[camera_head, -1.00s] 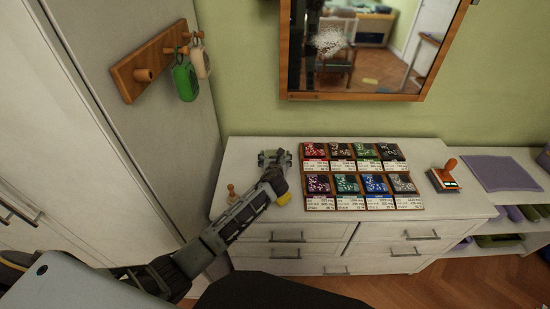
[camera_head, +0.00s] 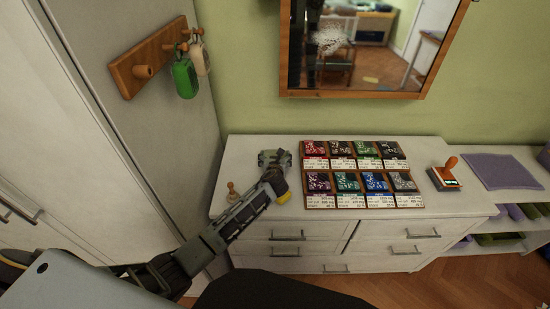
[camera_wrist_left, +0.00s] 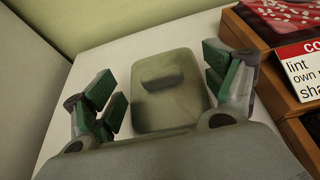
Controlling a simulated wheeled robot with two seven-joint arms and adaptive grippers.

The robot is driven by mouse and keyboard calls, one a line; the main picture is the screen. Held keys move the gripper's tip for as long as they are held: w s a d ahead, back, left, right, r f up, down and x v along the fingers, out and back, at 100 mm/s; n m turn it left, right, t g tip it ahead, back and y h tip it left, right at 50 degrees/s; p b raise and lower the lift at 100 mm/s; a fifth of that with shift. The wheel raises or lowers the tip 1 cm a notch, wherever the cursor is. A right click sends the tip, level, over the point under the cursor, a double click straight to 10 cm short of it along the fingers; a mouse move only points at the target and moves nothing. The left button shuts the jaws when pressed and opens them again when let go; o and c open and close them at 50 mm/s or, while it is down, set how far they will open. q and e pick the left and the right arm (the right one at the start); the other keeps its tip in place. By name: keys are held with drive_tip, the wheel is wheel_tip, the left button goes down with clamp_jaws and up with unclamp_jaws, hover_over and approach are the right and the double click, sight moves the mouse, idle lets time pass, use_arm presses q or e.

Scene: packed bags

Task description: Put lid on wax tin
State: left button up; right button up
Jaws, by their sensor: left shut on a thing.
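My left gripper (camera_head: 273,160) is over the back left part of the white dresser top. In the left wrist view, my left gripper (camera_wrist_left: 165,85) has its green-padded fingers on either side of a grey-green piece with rounded corners and a raised grip on top, which looks like the wax tin's lid (camera_wrist_left: 155,112). It is shut on this lid. Whether the tin lies under the lid is hidden, and I cannot make out a separate tin. My right gripper is not in view.
Several packed bags on wooden trays with labels (camera_head: 360,175) lie just right of my left gripper. A small wooden-handled piece (camera_head: 232,192) stands at the dresser's left edge. A stamp (camera_head: 444,175) sits at the right. The cabinet side (camera_head: 150,150) is close on the left.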

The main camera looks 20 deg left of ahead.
use_arm(q)
drive_tip(key=shift+f, duration=0.15)
drive_tip(key=o, duration=0.8)
drive_tip(key=shift+s, duration=0.2)
drive_tip(key=shift+v, duration=5.85)
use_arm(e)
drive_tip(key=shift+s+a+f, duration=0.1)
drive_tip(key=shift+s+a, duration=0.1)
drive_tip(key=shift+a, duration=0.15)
